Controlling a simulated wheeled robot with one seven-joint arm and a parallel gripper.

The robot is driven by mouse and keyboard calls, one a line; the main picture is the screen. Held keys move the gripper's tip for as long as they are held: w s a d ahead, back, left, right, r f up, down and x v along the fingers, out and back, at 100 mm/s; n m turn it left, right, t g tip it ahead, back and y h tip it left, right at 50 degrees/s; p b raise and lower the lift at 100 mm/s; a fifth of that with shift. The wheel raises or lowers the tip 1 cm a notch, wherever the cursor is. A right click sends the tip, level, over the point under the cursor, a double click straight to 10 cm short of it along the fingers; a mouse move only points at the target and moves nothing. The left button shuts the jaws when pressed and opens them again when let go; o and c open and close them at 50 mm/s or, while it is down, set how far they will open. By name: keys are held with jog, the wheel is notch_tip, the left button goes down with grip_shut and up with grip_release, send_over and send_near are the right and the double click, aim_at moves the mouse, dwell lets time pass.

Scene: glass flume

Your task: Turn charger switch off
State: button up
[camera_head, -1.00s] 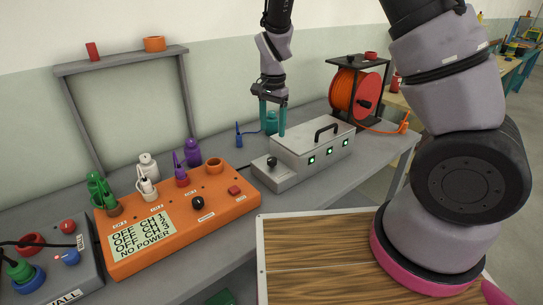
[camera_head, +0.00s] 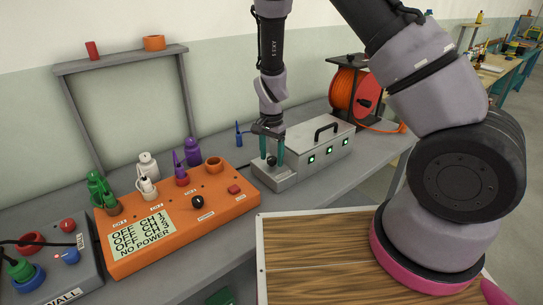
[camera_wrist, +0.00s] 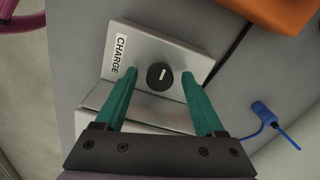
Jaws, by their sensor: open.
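The charger is a grey metal box (camera_head: 313,146) with a black handle on its lid and green-lit squares on its front. Its low left end carries a black round knob switch (camera_head: 271,161). In the wrist view the knob (camera_wrist: 160,76) shows a white line, beside a white label (camera_wrist: 119,56) reading CHARGE. My gripper (camera_head: 271,158) is open, its teal fingers pointing down on either side of the knob. In the wrist view the fingertips (camera_wrist: 158,76) flank the knob with gaps on both sides, so they appear not to touch it.
An orange power box (camera_head: 183,222) with colored plugs and a display reading OFF and NO POWER stands to the left. An orange cable reel (camera_head: 345,92) stands behind the charger. A wooden board (camera_head: 315,250) is in front.

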grip_shut()
jog(key=n, duration=1.3)
jog(key=shift+n, duration=0.3)
jog(key=shift+d+n, duration=0.1)
jog(key=shift+n, duration=2.1)
